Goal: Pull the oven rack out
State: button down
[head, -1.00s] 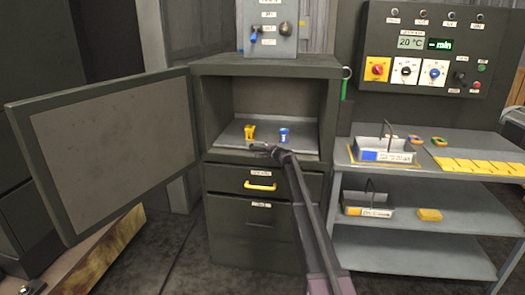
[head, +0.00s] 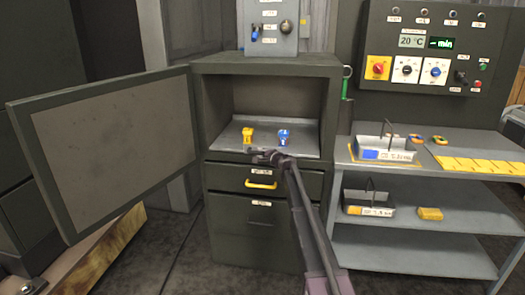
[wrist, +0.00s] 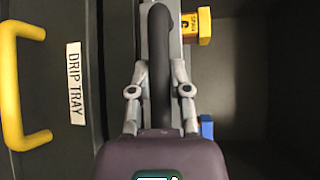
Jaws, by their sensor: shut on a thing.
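The oven rack (head: 265,127) is a flat grey shelf in the open compartment of the dark cabinet. A yellow piece (head: 247,136) and a blue piece (head: 284,137) stand on it. My gripper (head: 268,157) is at the rack's front edge. In the wrist view, my gripper (wrist: 160,90) has its fingers on both sides of a dark rounded handle (wrist: 160,45) and is shut on it. The yellow piece (wrist: 197,26) and part of the blue piece (wrist: 207,127) show to its right. My gripper's palm hides the handle's lower end.
The oven door (head: 110,140) stands wide open to the left. A drawer with a yellow handle (head: 260,185) is just below; its label reads DRIP TRAY (wrist: 75,84). A grey shelf cart (head: 430,200) with trays stands close on the right.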

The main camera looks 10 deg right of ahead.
jog(key=s+a, duration=0.3)
jog(key=s, duration=0.6)
jog(key=s+a, duration=0.3)
jog(key=s, duration=0.7)
jog(key=s+a, duration=0.3)
jog(key=s, duration=0.7)
jog(key=shift+s+a, duration=0.25)
jog(key=shift+a, duration=0.05)
jog(key=c, duration=0.6)
grip_release()
jog(key=shift+o, duration=0.2)
